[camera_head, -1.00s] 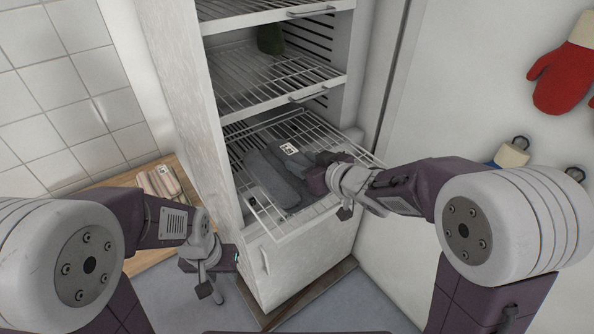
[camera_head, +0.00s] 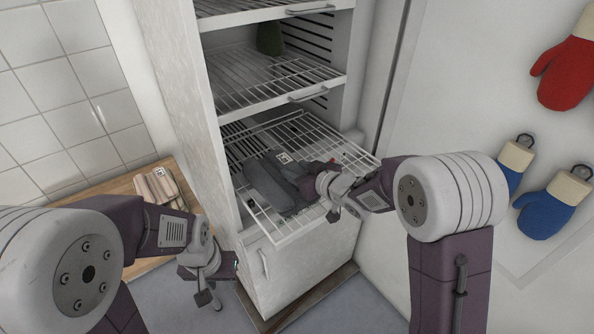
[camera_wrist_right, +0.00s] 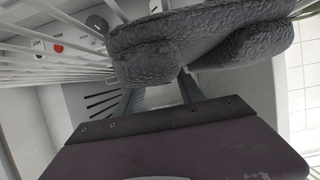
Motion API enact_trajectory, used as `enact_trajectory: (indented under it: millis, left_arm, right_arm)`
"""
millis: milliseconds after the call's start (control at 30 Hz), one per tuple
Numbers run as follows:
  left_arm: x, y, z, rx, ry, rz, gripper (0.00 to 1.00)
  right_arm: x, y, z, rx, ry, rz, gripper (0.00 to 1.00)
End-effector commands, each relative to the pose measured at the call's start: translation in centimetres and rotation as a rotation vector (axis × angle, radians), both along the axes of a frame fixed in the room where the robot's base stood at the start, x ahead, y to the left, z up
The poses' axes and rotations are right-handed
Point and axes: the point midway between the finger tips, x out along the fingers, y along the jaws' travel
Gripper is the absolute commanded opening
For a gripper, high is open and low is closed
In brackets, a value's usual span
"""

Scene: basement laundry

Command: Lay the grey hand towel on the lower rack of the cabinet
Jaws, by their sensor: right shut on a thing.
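The grey towel (camera_head: 268,183), folded with a small white label, is at the pulled-out lower wire rack (camera_head: 333,143) of the white cabinet (camera_head: 186,100). My right gripper (camera_head: 308,184) is shut on the towel's right end. In the right wrist view the towel (camera_wrist_right: 165,55) hangs over the fingers (camera_wrist_right: 190,88), with rack wires beside it. I cannot tell whether the towel rests fully on the wires. My left gripper (camera_head: 232,268) is apart from the towel, low in front of the wooden surface; its opening is unclear.
Two upper racks (camera_head: 270,85) stand above, one with a dark green item (camera_head: 270,39). Red (camera_head: 566,75) and blue mitts (camera_head: 545,213) hang on the right wall. The floor in front is clear.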

Motion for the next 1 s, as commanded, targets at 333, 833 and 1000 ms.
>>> enact_trajectory:
  millis: [333,833,1000]
  left_arm:
    - [0.0,0.0,-0.1,0.0,0.0,0.0,0.36]
    - [0.0,0.0,1.2,0.0,0.0,0.0,0.36]
    - [0.0,0.0,1.8,0.0,0.0,0.0,0.36]
  right_arm:
    - [0.0,0.0,-0.2,-0.001,0.001,0.0,0.67]
    - [-5.3,-3.9,3.2,0.0,-0.001,-0.004,0.67]
    - [-7.8,-5.7,4.4,0.0,-0.001,-0.003,0.67]
